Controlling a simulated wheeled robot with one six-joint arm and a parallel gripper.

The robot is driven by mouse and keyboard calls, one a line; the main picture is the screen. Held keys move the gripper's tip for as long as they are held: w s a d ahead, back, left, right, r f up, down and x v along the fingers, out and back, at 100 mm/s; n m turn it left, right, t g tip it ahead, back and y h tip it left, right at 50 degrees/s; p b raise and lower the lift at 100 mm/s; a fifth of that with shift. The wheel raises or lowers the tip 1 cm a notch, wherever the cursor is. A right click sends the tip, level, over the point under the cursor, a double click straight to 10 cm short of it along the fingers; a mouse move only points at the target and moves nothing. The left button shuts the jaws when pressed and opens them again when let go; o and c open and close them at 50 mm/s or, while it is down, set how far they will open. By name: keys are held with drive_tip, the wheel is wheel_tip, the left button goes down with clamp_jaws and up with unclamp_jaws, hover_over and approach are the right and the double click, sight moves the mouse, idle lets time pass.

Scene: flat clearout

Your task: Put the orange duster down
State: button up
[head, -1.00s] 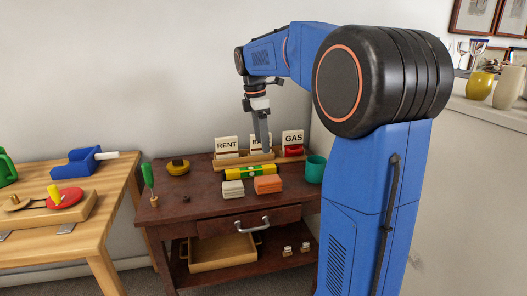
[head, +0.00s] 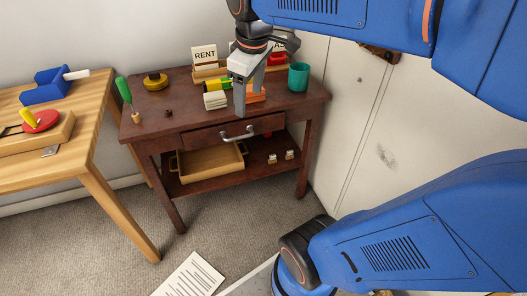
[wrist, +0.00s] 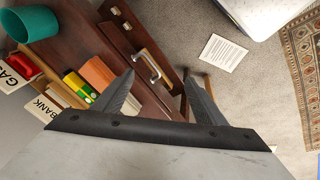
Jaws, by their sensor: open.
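The orange duster (head: 257,96) is a small block lying on the dark brown table (head: 180,112), right of a cream block (head: 215,100). My gripper (head: 247,108) partly hides it in the head view. In the wrist view the orange duster (wrist: 97,73) lies to the left of the left finger, outside the jaws. My gripper (wrist: 161,78) is open with nothing between its fingers. It hangs above the front part of the table, and the drawer handle (wrist: 148,65) shows between the fingertips.
A teal cup (head: 299,77) stands at the table's right. Behind the duster are a yellow-green level (wrist: 80,86) and a letter rack with signs. A green-handled tool (head: 123,90) stands at the left. A wooden tray (head: 210,168) sits on the lower shelf.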

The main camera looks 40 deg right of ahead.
drive_tip(key=s+a+f+m+t, duration=0.1)
drive_tip(key=s+f+m, duration=0.2)
drive_tip(key=s+f, duration=0.1)
drive_tip(key=s+a+f+m+t, duration=0.1)
drive_tip(key=s+a+f+m, duration=0.1)
drive_tip(key=s+f, duration=0.3)
drive_tip(key=shift+s+a+f+m+y, duration=0.3)
drive_tip(key=shift+s+m+y, duration=0.15)
drive_tip(key=shift+s, duration=0.75)
drive_tip(key=shift+o, duration=0.5)
drive_tip(key=shift+r, duration=0.1)
